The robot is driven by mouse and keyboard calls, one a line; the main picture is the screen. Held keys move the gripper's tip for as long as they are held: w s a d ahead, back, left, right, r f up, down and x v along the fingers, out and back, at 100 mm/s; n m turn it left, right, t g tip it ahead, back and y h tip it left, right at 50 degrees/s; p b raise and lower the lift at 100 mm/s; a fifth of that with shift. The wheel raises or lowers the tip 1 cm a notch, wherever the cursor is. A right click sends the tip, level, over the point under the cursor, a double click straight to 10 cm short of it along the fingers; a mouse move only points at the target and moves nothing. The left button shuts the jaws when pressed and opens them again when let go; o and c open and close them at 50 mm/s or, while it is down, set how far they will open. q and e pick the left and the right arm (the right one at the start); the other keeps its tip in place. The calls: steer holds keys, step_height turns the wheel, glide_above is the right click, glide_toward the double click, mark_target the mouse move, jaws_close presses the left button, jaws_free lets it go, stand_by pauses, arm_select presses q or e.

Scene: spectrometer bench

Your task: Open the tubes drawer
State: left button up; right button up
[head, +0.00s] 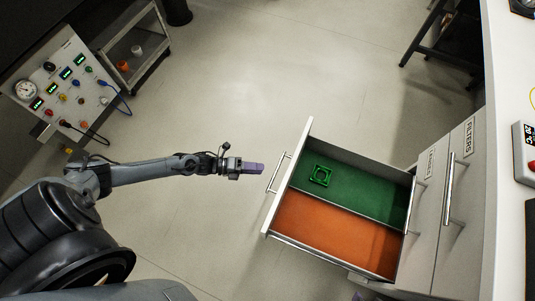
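A drawer (310,118) is pulled far out of the white cabinet at the right. Its inside has a green compartment (355,187) and an orange compartment (330,232), split by a thin divider. A green square ring-like part lies in the green compartment (320,176). The drawer's front label is not visible, so I cannot read which drawer it is. Its bar handle (279,172) faces left. My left gripper (258,168), with purple fingertips, is just left of the handle and looks apart from it. Whether its fingers are open is unclear. My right gripper is not in view.
Other cabinet fronts, one labelled FILTERS (460,175), look closed and have bar handles. A white worktop (506,120) runs along the right. The floor between is clear.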

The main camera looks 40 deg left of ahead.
arm_select(q)
steer(key=shift+p+v, duration=0.3)
steer(key=shift+v, duration=1.15)
